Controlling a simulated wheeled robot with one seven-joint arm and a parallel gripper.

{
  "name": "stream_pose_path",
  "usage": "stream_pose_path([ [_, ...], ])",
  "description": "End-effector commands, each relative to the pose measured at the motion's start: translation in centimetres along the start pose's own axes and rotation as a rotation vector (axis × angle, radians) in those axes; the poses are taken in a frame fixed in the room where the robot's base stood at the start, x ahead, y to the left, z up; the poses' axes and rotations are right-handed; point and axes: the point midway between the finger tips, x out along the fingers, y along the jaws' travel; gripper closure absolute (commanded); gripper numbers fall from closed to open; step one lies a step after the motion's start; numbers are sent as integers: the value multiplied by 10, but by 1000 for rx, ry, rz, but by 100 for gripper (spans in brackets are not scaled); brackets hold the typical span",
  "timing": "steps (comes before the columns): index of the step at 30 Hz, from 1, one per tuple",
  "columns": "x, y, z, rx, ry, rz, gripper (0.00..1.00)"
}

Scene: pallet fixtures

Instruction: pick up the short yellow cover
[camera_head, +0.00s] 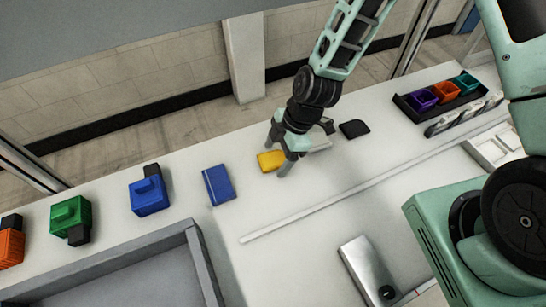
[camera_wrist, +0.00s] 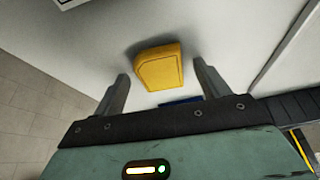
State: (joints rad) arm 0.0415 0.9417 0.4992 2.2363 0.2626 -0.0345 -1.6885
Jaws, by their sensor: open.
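The short yellow cover (camera_head: 268,160) is a small yellow block with a sloped edge lying on the white table, just below my gripper in the head view. In the wrist view the yellow cover (camera_wrist: 160,68) lies beyond and roughly between the fingertips. My gripper (camera_head: 280,151) points down over it, with its fingers apart and nothing held. The fingers also show in the wrist view (camera_wrist: 160,72), one on each side of the cover. Part of the cover is hidden behind a finger in the head view; I cannot tell whether the fingers touch it.
A blue flat block (camera_head: 218,185) lies left of the cover, and a black piece (camera_head: 354,129) lies to the right. Blue (camera_head: 149,195), green (camera_head: 69,218) and orange (camera_head: 9,245) blocks stand farther left. A black tray (camera_head: 408,109) holds coloured bins. A grey walled tray (camera_head: 193,245) is in front.

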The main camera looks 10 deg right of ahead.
Motion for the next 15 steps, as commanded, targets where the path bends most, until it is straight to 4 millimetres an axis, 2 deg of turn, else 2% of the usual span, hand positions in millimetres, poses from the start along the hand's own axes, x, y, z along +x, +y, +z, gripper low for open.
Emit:
stream_pose_path([
  [6,1,0,0,0,0,0,25],
  [7,1,0,0,0,0,0,28],
  [12,1,0,0,0,0,0,73],
  [15,1,0,0,-1,0,0,73],
])
